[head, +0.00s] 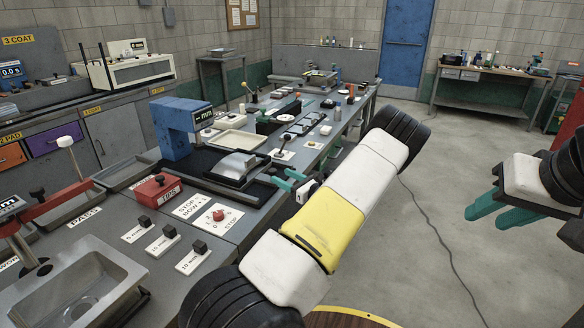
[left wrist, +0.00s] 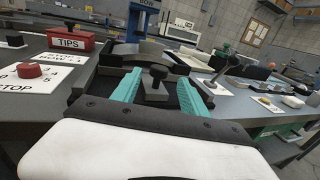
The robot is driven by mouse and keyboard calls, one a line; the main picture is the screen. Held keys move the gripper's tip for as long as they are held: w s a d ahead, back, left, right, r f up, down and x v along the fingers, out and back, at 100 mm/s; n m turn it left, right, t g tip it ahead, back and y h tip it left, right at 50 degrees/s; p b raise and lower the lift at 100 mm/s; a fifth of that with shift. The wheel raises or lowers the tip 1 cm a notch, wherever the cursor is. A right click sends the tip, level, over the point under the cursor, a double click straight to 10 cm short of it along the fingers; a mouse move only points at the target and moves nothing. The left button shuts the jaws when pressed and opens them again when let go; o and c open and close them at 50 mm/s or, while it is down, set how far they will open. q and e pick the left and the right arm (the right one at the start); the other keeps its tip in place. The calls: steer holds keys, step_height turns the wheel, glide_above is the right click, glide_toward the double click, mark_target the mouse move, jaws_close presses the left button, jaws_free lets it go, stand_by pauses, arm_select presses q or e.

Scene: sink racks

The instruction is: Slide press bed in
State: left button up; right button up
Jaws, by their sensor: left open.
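The press is a blue machine (head: 180,125) with a dark display head, on the grey bench. Its bed appears to be the dark sliding tray with a grey metal plate (head: 238,165) on it, sticking out in front of the press; the plate also shows in the left wrist view (left wrist: 150,54). A black knob on a grey block (left wrist: 156,88) is at the tray's near end. My left gripper (head: 271,178) is open, its teal fingers (left wrist: 157,90) on either side of the knob; contact cannot be told. My right gripper (head: 487,222) is open and empty, off the bench at the right.
A red TIPS box (head: 157,187) and a red STOP knob (head: 218,215) stand left of the tray. A lever on a white card (head: 283,153) stands close on the right. A sink (head: 75,290) is at front left.

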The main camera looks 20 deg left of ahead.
mark_target(272, 170)
arm_select(q)
steer(key=x, duration=0.6)
steer(key=shift+a, duration=0.1)
steer(key=shift+c, duration=0.4)
jaws_close()
stand_by(0.9)
